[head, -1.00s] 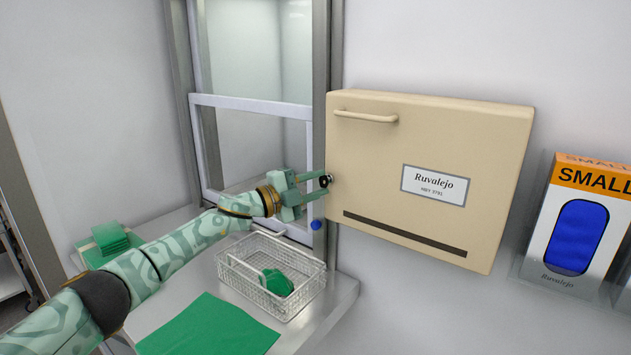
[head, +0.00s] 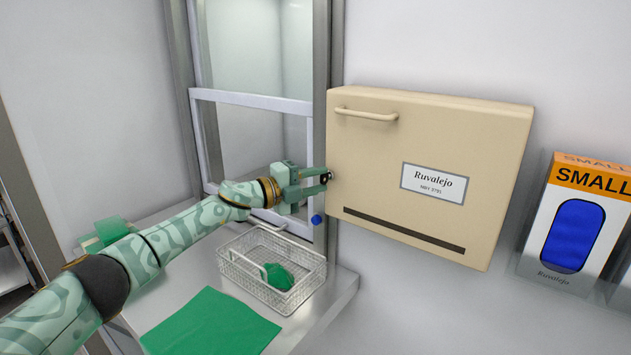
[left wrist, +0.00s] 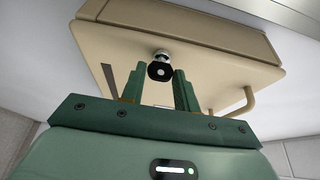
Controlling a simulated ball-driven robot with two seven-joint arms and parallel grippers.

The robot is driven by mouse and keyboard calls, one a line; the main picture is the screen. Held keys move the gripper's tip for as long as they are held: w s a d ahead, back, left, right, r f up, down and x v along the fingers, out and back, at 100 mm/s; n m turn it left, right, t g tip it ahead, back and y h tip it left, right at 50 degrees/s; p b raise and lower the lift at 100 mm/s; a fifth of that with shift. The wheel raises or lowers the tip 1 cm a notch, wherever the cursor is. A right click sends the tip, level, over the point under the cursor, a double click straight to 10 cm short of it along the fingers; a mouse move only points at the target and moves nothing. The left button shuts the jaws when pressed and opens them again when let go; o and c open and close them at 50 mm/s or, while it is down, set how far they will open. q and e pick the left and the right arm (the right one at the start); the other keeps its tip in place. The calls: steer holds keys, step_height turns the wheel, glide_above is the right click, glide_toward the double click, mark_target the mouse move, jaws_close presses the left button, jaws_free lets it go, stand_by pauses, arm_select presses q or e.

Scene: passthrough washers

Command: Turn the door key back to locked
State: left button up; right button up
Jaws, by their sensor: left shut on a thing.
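The door key, with a black head and silver shank (left wrist: 159,69), sits at the left edge of the beige cabinet (head: 430,130). In the head view its dark head (head: 328,177) shows at the fingertips. My left gripper (head: 322,178) is shut on the key. In the left wrist view the green fingers (left wrist: 158,80) stand on either side of the key head. The shank's far end is hidden at the cabinet. My right gripper is in neither view.
A wire basket (head: 232,281) with a green item (head: 279,277) stands on the metal counter (head: 338,291), behind a green sheet (head: 208,325). A glove box (head: 580,220) hangs at right.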

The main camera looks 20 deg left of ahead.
arm_select(q)
steer(key=o, duration=1)
steer(key=shift+b+v, duration=2.1)
steer(key=shift+v, duration=6.05)
